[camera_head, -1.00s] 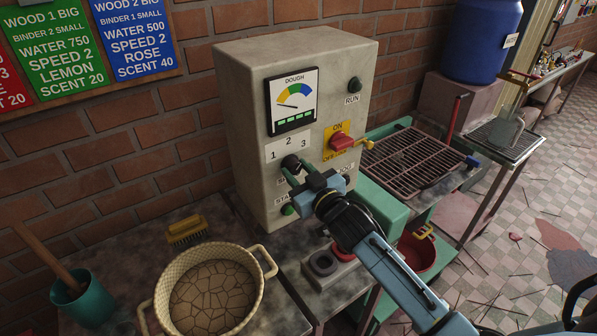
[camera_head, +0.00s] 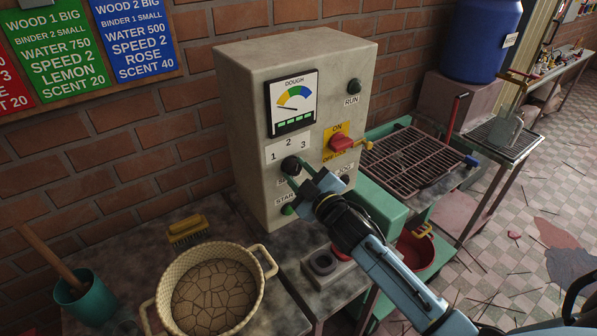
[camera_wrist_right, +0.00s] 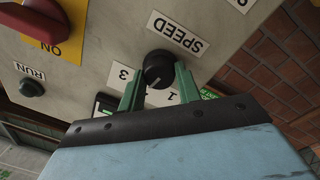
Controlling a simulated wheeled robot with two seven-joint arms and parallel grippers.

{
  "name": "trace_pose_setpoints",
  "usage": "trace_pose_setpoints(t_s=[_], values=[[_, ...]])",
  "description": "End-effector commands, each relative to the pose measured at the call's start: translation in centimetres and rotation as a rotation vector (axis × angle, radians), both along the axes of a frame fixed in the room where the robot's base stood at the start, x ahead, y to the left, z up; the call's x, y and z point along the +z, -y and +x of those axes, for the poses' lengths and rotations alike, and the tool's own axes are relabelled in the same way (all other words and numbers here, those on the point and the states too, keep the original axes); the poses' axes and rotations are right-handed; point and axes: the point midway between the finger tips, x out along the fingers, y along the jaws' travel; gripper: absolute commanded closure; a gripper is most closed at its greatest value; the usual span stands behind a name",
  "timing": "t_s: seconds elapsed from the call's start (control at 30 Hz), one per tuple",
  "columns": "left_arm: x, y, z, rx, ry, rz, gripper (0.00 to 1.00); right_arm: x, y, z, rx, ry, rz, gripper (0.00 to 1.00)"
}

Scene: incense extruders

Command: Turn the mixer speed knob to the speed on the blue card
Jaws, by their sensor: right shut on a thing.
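The blue card (camera_head: 135,38) on the wall reads WOOD 2 BIG, BINDER 1 SMALL, WATER 500, SPEED 2, ROSE, SCENT 40. The black round speed knob (camera_head: 290,165) is on the front of the grey mixer panel (camera_head: 250,120), below labels 1, 2 and 3. My right gripper (camera_head: 297,176) is shut on the knob. In the right wrist view, upside down, the green fingers (camera_wrist_right: 158,82) stand on both sides of the knob (camera_wrist_right: 158,65). A pale mark on the knob faces the number labels, between 3 and 1; label 2 is not clearly seen there. My left gripper is not in view.
A red switch (camera_head: 343,144) on a yellow ON/OFF plate is right of the knob. A green start button (camera_head: 287,210) is below it. A woven-look pot (camera_head: 262,285) and a yellow brush (camera_head: 187,231) are on the bench at left. A metal rack (camera_head: 412,160) stands at right.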

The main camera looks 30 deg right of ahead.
Motion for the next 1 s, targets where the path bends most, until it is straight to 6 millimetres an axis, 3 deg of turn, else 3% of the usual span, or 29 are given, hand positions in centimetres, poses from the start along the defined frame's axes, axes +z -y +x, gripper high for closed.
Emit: trace_pose_setpoints(t_s=[0.4,0.97,1.0], values=[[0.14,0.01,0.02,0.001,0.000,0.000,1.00,-0.02,0.00,0.01,0.001,0.028,-0.196,0.89],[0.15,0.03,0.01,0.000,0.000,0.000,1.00,0.00,0.00,0.01,0.001,0.032,-0.225,0.89],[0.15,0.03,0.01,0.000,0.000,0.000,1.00,0.00,0.00,0.01,0.001,0.033,-0.224,0.61]])
